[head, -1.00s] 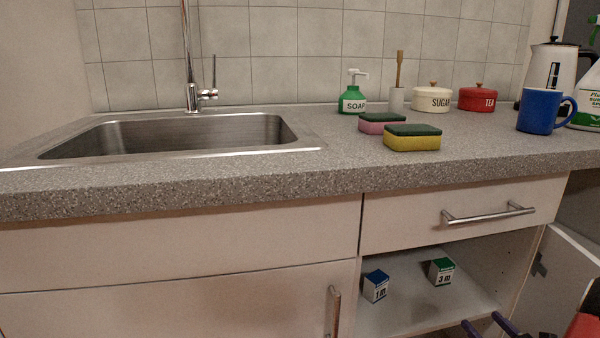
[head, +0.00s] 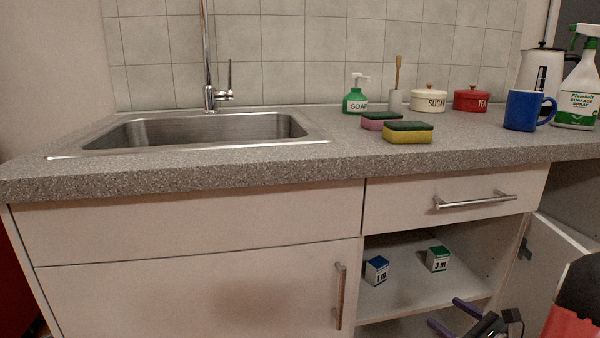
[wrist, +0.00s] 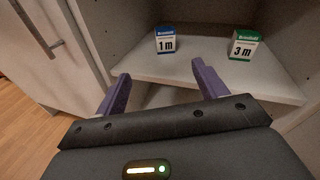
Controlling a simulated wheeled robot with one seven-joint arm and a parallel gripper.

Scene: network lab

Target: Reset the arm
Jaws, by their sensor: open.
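My gripper (wrist: 160,90) is open and empty, its two purple fingers spread in front of the open cabinet's shelf. It also shows at the bottom right of the head view (head: 454,316), low in front of the cabinet opening. A blue-topped box marked 1 m (wrist: 166,41) and a green-topped box marked 3 m (wrist: 243,45) stand apart on the shelf (wrist: 200,73), beyond the fingertips. In the head view the 1 m box (head: 376,270) is left of the 3 m box (head: 438,259).
The cabinet door (head: 545,262) stands open at the right. A drawer with a bar handle (head: 475,200) is shut above the opening. The counter holds a sink (head: 200,132), sponges (head: 408,134), a soap bottle (head: 355,100), a blue mug (head: 524,110) and a spray bottle (head: 577,95).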

